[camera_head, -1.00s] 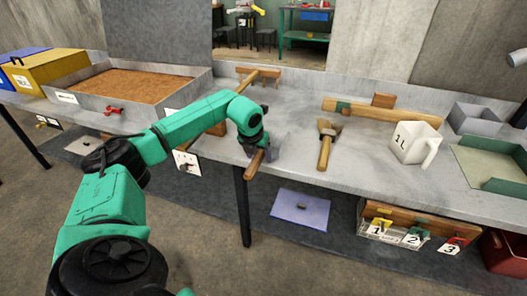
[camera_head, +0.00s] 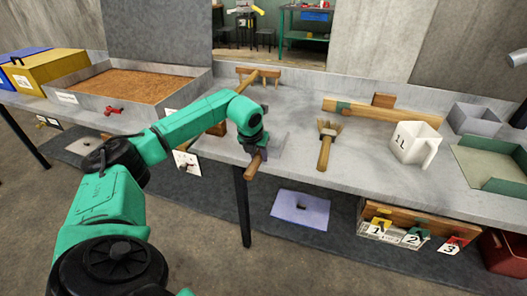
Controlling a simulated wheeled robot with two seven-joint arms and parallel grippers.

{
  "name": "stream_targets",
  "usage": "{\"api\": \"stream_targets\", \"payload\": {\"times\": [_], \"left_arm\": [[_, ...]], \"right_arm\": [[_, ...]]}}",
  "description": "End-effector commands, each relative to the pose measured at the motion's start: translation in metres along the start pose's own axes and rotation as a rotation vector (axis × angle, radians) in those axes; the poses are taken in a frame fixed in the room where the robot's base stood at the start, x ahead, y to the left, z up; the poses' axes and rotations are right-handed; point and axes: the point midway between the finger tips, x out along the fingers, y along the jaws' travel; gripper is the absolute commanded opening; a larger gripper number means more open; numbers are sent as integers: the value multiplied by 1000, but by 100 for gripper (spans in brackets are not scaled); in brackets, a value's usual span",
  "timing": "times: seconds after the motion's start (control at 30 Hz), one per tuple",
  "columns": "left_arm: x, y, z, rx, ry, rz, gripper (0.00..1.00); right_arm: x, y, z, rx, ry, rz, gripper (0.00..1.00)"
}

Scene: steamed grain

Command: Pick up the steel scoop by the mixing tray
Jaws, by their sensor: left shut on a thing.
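The steel scoop shows as a grey metal pan (camera_head: 275,141) and a brown wooden handle (camera_head: 256,164) at the front edge of the bench. My left gripper (camera_head: 254,151) is over the handle and shut on it; its fingers are partly hidden by the wrist. I cannot tell whether the scoop is clear of the bench. The mixing tray (camera_head: 190,91), a large grey tray of brown grain, stands to the left behind my left arm. My right gripper is out of view.
A wooden rake (camera_head: 259,76) lies behind my gripper. A brush (camera_head: 326,146), a white 1L jug (camera_head: 413,143), a wooden bar (camera_head: 385,114) and a green-edged tray (camera_head: 490,166) are to the right. The bench between gripper and brush is mostly clear.

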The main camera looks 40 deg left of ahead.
Motion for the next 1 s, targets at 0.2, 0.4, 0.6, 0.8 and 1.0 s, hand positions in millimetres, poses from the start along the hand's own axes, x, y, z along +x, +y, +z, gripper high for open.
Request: {"api": "stream_targets", "payload": {"times": [0.2, 0.4, 0.6, 0.8, 1.0], "left_arm": [[0, 0, 0, 0, 0, 0, 0], [0, 0, 0, 0, 0, 0, 0], [0, 0, 0, 0, 0, 0, 0], [-1, 0, 1, 0, -2, -1, 0], [-10, 0, 5, -1, -4, -2, 0]], "right_arm": [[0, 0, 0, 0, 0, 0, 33], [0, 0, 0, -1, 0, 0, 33], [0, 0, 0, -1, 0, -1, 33], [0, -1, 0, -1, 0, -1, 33], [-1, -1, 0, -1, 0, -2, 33]]}}
